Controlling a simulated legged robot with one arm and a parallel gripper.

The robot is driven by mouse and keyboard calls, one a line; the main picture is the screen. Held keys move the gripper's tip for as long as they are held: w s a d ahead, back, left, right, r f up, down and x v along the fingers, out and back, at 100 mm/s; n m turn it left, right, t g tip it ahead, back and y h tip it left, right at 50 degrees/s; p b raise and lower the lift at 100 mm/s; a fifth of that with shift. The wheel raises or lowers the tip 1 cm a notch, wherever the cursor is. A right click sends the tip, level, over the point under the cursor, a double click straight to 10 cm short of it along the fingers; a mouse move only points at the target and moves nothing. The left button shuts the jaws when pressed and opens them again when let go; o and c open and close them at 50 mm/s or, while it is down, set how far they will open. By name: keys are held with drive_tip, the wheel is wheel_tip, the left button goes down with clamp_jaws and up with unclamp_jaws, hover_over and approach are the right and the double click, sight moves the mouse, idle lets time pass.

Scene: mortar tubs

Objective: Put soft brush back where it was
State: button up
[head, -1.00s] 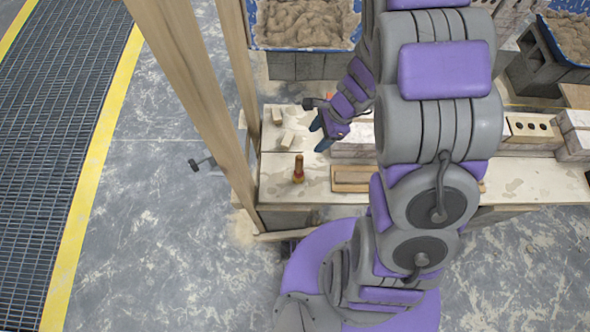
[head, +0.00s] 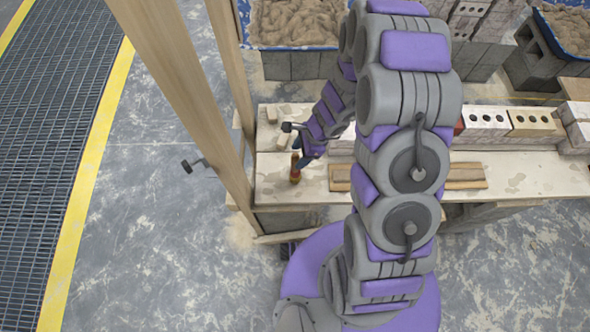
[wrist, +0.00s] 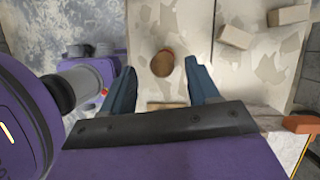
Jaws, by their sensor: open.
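The soft brush (head: 295,177) appears to be the small brown upright item near the left end of the pale bench, partly covered by my gripper in the head view. In the wrist view I see its round brown top (wrist: 163,64) from above. My gripper (head: 297,156) is open, pointing down over it. In the wrist view the two blue fingers (wrist: 160,66) are spread, with the brush top between their tips and a gap on each side. I cannot tell how far down the fingers reach along it.
Small pale blocks (head: 284,139) lie on the bench (head: 525,178) behind the brush. A wooden strip (head: 465,184) lies to the right, with rows of bricks (head: 487,122) behind. A wooden post (head: 232,80) rises at the bench's left end. Blue tubs (head: 243,22) of mortar stand farther back.

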sight(294, 160)
drive_tip(key=shift+a+f, duration=0.1)
drive_tip(key=shift+f, duration=0.35)
drive_tip(key=b+x, duration=0.2)
drive_tip(key=x, duration=0.1)
drive_tip(key=shift+w+a+f, duration=0.15)
drive_tip(key=shift+a+f, duration=0.1)
drive_tip(key=shift+f, duration=0.1)
drive_tip(key=shift+a+f, duration=0.25)
drive_tip(key=shift+f, duration=0.05)
drive_tip(key=shift+d+r, duration=0.1)
drive_tip(key=shift+c, duration=0.3)
drive_tip(key=shift+d, duration=0.1)
drive_tip(key=shift+c, duration=1.4)
clamp_jaws()
